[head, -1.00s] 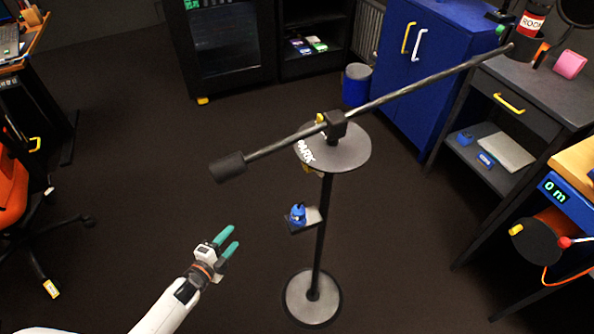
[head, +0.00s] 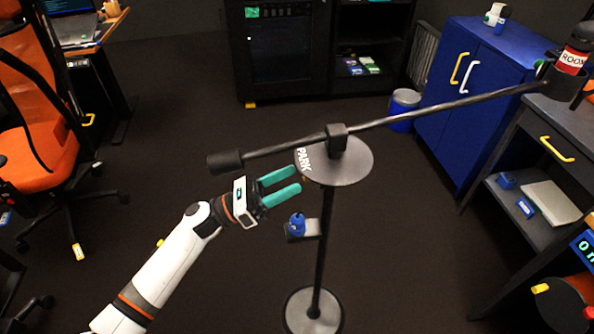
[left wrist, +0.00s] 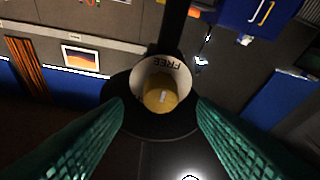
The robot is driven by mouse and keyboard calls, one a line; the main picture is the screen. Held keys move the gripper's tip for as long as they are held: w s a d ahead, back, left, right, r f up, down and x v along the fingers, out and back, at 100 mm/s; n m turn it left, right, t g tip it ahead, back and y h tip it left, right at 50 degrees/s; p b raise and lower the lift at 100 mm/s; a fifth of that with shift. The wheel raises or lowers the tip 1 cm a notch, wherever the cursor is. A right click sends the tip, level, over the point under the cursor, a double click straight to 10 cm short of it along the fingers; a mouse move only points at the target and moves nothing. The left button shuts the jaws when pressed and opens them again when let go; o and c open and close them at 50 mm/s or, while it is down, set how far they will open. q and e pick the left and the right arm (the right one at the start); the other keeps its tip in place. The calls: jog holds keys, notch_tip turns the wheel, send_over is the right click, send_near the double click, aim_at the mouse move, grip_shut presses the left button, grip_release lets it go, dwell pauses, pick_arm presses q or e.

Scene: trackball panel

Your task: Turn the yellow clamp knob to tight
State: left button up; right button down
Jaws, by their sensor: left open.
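The yellow clamp knob (left wrist: 160,96) shows in the left wrist view, centred ahead of my fingers. It sits inside a white ring (left wrist: 178,68) marked FREE, on a dark round part. In the head view I cannot make out the knob. There the stand has a grey disc (head: 345,172) marked PARK, under a long dark boom (head: 430,110) with a counterweight (head: 225,161). My left gripper (head: 297,179) is open and empty. Its teal fingers point at the stand, just left of and below the disc, and appear apart from the knob. My right gripper is not in view.
A small blue object (head: 297,224) rests on a bracket on the column (head: 320,250), below my left gripper. A round base (head: 314,311) stands on the floor. A blue cabinet (head: 470,130) and grey desk (head: 540,150) are at the right, an orange chair (head: 35,140) at the left.

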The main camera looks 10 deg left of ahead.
pick_arm(q)
jog(key=shift+x, duration=1.45)
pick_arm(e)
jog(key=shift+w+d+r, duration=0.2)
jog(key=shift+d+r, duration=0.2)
pick_arm(q)
jog(key=shift+c, duration=0.3)
jog(key=c, duration=0.9)
jog(key=shift+n+p, duration=0.35)
jog(key=shift+n, duration=0.15)
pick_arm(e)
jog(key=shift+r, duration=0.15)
pick_arm(q)
jog(key=shift+s+r+n+t+y+p, duration=0.1)
jog(key=shift+n+t+y+p, duration=0.55)
jog(key=shift+n, duration=0.8)
jog(key=shift+f+n+t+y+p, duration=0.1)
jog(key=shift+n+t+y+p, duration=0.35)
jog(key=shift+n+p, duration=0.75)
jog(key=shift+s+r+n+t+y+p, duration=0.1)
jog(key=shift+n+t+y+p, duration=0.45)
jog(key=shift+n, duration=1.2)
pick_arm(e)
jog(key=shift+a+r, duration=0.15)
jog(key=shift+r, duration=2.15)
